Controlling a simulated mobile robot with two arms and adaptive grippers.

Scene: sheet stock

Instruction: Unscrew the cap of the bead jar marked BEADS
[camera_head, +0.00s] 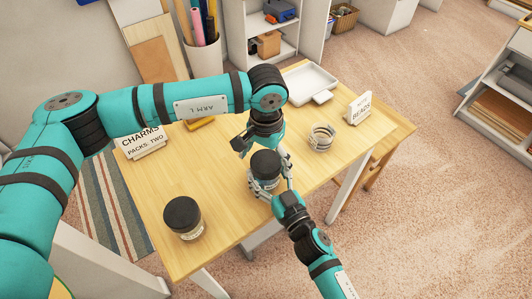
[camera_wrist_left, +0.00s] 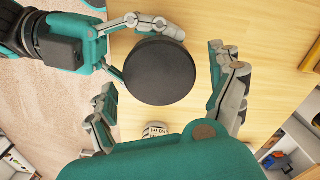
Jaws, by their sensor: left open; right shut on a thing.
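A jar with a wide black cap (camera_head: 265,164) stands near the table's middle. Its label cannot be read, so I cannot tell whether it is marked BEADS. My right gripper (camera_head: 269,184) is shut on this jar's body, below the cap. My left gripper (camera_head: 263,150) is open above the jar and points down. In the left wrist view, the round black cap (camera_wrist_left: 160,71) shows between the open left fingers (camera_wrist_left: 165,83), with gaps on both sides. A second black-capped jar (camera_head: 183,217) stands at the table's front left; its label is unreadable too.
A BEADS sign (camera_head: 359,108) and a clear round holder (camera_head: 321,138) stand to the right. A white tray (camera_head: 309,79) lies at the back. A CHARMS sign (camera_head: 142,143) stands at the left. Bare tabletop (camera_head: 225,255) lies in front.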

